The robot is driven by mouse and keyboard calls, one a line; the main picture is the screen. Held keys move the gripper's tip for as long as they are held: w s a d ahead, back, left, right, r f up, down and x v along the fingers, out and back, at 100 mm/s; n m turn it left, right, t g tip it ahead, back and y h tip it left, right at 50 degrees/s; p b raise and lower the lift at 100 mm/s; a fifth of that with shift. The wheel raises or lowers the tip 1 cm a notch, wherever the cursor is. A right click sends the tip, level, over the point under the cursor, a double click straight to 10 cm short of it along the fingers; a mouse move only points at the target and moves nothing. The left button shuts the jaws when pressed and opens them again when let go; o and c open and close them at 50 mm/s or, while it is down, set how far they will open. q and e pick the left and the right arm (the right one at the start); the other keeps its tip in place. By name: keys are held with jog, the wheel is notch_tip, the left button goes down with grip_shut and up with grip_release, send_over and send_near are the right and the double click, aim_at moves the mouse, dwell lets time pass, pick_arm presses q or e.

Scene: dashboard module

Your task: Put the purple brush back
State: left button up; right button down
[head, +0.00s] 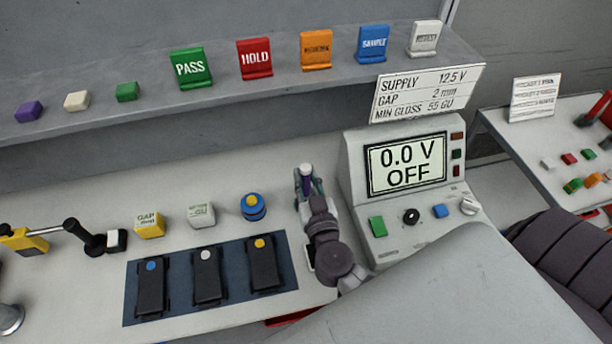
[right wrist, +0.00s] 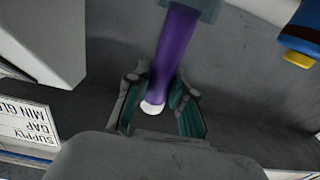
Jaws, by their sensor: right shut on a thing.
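The purple brush (right wrist: 176,50) is held in my right gripper (right wrist: 160,105), with its handle between the two fingers and a pale round end showing between them. In the right wrist view a grey-green part at the top edge meets the purple handle. In the head view my right gripper (head: 306,180) is above the bench, left of the display console, with a bit of the purple brush (head: 306,186) showing between its fingers. The rest of the brush is hidden there. My left gripper is not in view.
The display console (head: 357,165) reads 0.0 V OFF, close right of my gripper. A blue knob with a yellow top (head: 252,207) stands to its left. A dark mat (head: 184,311) bears several black pads. The shelf (head: 140,117) above carries coloured tags and blocks, including a purple block (head: 28,111).

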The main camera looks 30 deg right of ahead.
jog(key=shift+f, duration=0.2)
jog(key=c, duration=0.9)
grip_release()
jog(key=v, duration=1.2)
